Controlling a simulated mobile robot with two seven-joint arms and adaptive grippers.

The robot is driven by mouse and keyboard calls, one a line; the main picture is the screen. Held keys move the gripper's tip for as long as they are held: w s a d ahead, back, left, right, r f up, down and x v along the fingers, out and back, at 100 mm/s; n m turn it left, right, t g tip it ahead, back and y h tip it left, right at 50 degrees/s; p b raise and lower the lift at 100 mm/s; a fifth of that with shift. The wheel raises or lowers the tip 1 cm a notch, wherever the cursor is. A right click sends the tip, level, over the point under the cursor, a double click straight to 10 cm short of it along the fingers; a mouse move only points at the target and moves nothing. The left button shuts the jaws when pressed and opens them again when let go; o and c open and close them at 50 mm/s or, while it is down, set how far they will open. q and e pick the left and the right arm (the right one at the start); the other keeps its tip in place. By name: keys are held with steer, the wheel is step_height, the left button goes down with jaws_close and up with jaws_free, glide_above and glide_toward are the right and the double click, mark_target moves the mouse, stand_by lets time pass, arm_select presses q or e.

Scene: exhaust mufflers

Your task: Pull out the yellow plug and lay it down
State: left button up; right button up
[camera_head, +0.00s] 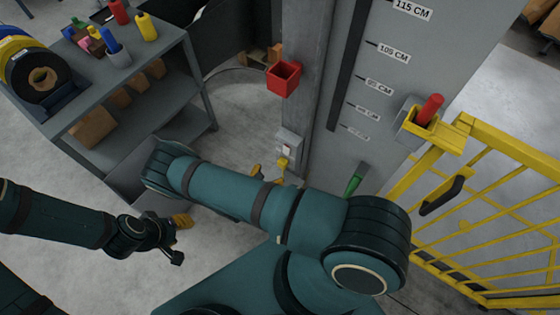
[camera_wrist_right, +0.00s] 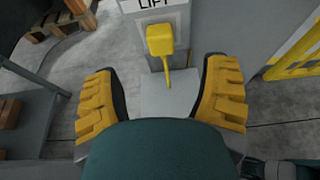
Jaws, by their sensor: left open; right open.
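The yellow plug (camera_head: 282,163) sits on the front of a grey wall box (camera_head: 289,141) low on the grey column. In the right wrist view the yellow plug (camera_wrist_right: 160,39) is a block with a thin yellow cord hanging down, under a label reading "LIFT". My right gripper (camera_wrist_right: 162,80) is open, its two yellow-padded fingers on either side of the cord and short of the plug block. In the head view my right gripper (camera_head: 268,176) is mostly hidden behind my arm. My left gripper (camera_head: 179,238) is open and empty above the floor at the left.
A grey shelf unit (camera_head: 130,75) with bottles and boxes stands at the left. A red bin (camera_head: 284,78) is on the column. A yellow gate (camera_head: 490,150) and a red-handled holder (camera_head: 425,115) stand at the right. A green handle (camera_head: 354,182) is near my right arm.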

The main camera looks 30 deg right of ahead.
mark_target(280, 165)
steer(key=b+x, duration=0.2)
steer(key=x, duration=0.5)
steer(key=shift+d+f, duration=0.1)
steer(key=shift+f, duration=0.05)
steer(key=shift+x, duration=0.9)
stand_by(0.5)
jaws_close()
steer(key=shift+s+a, duration=0.4)
steer(key=shift+a, duration=0.5)
steer(key=shift+s+a, duration=0.4)
steer(key=shift+a, duration=0.55)
steer(key=shift+s+a, duration=0.35)
steer(key=shift+a, duration=0.55)
